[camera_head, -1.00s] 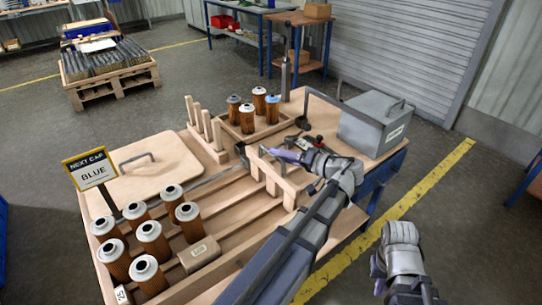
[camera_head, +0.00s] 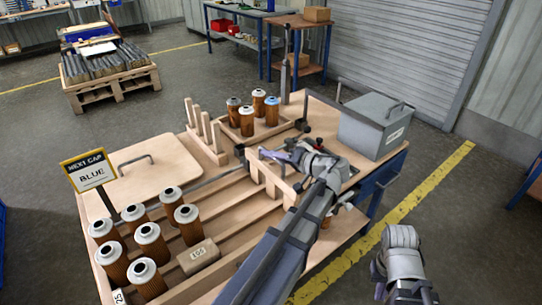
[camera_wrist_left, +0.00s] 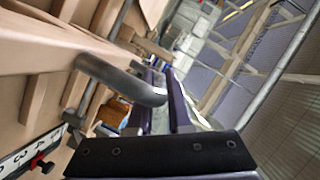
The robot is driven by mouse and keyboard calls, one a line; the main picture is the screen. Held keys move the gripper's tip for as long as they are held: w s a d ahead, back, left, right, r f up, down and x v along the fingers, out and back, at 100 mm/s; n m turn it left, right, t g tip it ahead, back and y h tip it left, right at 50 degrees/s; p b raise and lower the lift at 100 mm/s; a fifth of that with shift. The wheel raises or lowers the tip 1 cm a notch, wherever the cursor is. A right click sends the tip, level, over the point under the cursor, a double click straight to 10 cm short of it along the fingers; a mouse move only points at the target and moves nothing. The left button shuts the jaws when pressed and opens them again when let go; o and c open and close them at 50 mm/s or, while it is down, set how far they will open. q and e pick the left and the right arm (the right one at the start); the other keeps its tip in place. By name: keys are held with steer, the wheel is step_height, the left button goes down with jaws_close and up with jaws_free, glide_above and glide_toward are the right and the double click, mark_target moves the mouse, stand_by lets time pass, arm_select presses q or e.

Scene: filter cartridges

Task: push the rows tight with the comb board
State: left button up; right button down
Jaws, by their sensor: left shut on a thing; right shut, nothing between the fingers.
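The wooden comb board (camera_head: 271,181) stands across the right end of the tray's lanes (camera_head: 232,205), its teeth pointing down. My left gripper (camera_head: 274,154) is shut on its grey handle; the handle (camera_wrist_left: 125,82) also shows between the purple fingers in the left wrist view. Several brown filter cartridges with grey-white caps (camera_head: 150,239) stand upright in rows at the tray's left end, well apart from the comb. A labelled tan block (camera_head: 198,255) lies beside them. My right gripper (camera_head: 378,271) is shut and empty at lower right, off the table.
A small wooden tray (camera_head: 254,137) at the back holds several cartridges, one with a blue cap (camera_head: 272,101). A pegged wooden stand (camera_head: 205,137), a lidded board (camera_head: 148,178) and a grey box (camera_head: 372,128) surround the lanes.

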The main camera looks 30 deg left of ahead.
arm_select(q)
jaws_close()
stand_by(1.0)
